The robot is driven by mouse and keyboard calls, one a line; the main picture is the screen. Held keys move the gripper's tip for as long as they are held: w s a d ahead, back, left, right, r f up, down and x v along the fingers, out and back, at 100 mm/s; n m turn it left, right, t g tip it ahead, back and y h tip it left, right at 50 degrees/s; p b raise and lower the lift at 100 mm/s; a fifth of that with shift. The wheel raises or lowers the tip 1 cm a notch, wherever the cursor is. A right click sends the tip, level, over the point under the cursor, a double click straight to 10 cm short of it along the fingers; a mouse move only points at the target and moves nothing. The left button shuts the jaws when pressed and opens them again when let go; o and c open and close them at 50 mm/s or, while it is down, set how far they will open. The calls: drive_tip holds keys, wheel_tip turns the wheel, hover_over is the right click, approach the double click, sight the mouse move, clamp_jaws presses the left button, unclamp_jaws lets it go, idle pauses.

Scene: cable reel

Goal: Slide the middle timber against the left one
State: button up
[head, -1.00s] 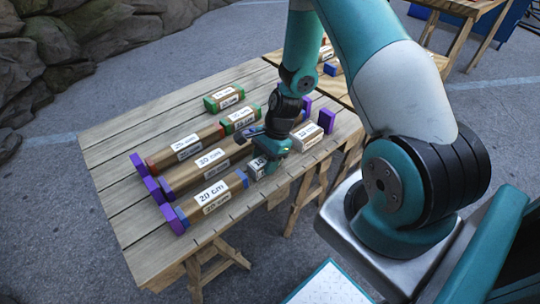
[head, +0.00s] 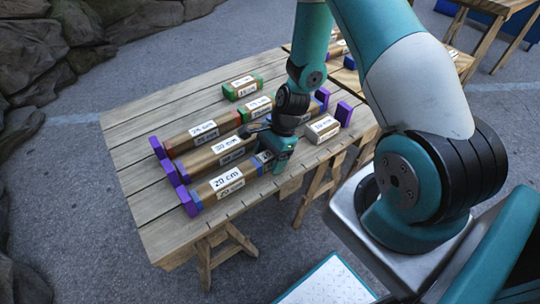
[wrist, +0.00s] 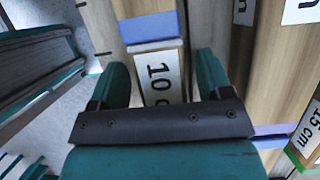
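The left timber, marked 20 cm (head: 226,183), lies along the front of the table with blue ends. The middle timber, marked 10 (wrist: 158,78), is mostly hidden by my gripper in the head view. The right timber (head: 322,129), a short pale one, lies apart to the right.
Behind lie a 30 cm timber (head: 222,150), a 25 cm timber (head: 202,131) and a green-ended timber (head: 243,88). Purple blocks stand at the row ends, one (head: 343,114) beyond the right timber. The table's front edge runs close to the front row.

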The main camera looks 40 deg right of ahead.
drive_tip(key=shift+d, duration=0.1)
drive_tip(key=p+v, duration=0.2)
drive_tip(key=v, duration=1.5)
drive_tip(key=shift+r, duration=0.25)
drive_tip(key=shift+p, duration=0.3)
wheel_tip(320, 180, up, 9)
drive_tip(key=n+p, duration=0.3)
drive_tip(key=n, duration=0.3)
hover_over(270, 155)
drive_tip(key=s+a+r+n+p, duration=0.3)
drive_tip(key=s+a+r+n, duration=0.2)
drive_tip(key=a+r+n, duration=0.4)
drive_tip(key=s+a+r+n+p, duration=0.3)
drive_tip(key=s+a+r+n, duration=0.3)
drive_tip(key=s+r+n, duration=0.4)
drive_tip(key=shift+s, duration=0.2)
